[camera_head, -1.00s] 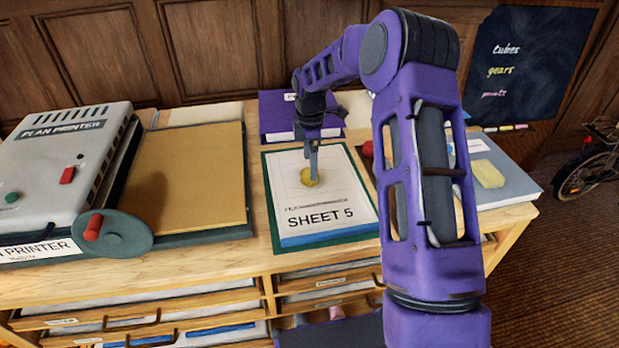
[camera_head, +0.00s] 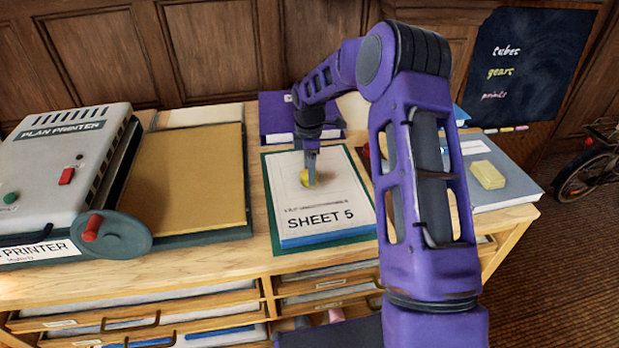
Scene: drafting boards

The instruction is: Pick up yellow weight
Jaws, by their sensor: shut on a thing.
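The yellow weight (camera_head: 306,179) is a small round yellow thing at the upper middle of the sheet stack marked "SHEET 5" (camera_head: 350,205). My gripper (camera_head: 311,178) points down over the stack and is shut on the weight. A finger hides part of the weight. A darker patch shows on the paper just below and right of it. I cannot tell whether the weight touches the paper or hangs just above it.
The plan printer (camera_head: 60,165) with its crank stands at the left, beside a tan board (camera_head: 195,175). A grey-blue board with a yellow block (camera_head: 488,175) lies at the right. My arm covers the table's right middle. Drawers (camera_head: 150,325) lie below the tabletop.

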